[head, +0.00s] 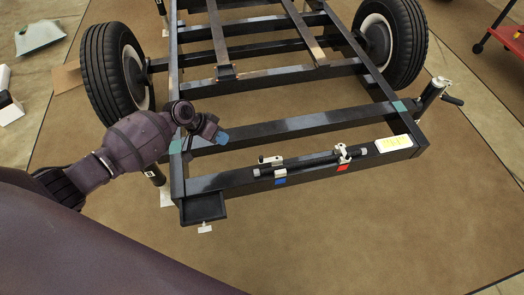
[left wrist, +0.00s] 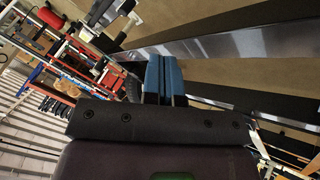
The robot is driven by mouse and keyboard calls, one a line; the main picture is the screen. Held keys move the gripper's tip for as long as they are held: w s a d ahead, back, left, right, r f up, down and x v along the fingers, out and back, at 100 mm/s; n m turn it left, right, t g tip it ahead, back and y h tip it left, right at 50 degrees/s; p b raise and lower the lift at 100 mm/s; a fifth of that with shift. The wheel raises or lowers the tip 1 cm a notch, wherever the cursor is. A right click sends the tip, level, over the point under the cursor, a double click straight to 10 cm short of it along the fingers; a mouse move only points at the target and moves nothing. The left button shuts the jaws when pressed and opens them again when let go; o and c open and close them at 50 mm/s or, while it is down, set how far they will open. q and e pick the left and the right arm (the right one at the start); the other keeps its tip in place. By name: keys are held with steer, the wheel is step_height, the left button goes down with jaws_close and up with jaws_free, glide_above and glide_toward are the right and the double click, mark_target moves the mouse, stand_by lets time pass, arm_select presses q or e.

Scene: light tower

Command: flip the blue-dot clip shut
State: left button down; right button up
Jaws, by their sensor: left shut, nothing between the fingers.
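The blue-dot clip (head: 273,161) is a small pale metal clip on the front beam of the black trailer frame, above a blue mark (head: 280,181). Its lever part sticks out to the left; whether it is open or shut is too small to tell. A dark rod (head: 310,162) lies along the beam by the clip. My left gripper (head: 222,137) has blue fingertips and is left of the clip, apart from it, near the frame's left rail. In the left wrist view its fingers (left wrist: 163,77) are together and empty. My right gripper is not in view.
A second clip (head: 342,152) with a red mark (head: 342,168) is on the same beam to the right. A yellow-and-white label (head: 394,142) lies further right. A black tray (head: 204,206) projects at the front left corner. Wheels (head: 390,45) flank the frame. The floor in front is clear.

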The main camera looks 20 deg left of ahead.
arm_select(q)
steer(key=shift+w+r, duration=0.2)
steer(key=shift+w, duration=0.05)
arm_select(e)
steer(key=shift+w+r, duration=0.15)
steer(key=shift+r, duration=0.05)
arm_select(q)
steer(key=w+d+f+b, duration=0.2)
steer(key=d+f, duration=0.6)
steer(key=d, duration=0.1)
steer(key=shift+d+b, duration=0.15)
steer(key=shift+b, duration=0.25)
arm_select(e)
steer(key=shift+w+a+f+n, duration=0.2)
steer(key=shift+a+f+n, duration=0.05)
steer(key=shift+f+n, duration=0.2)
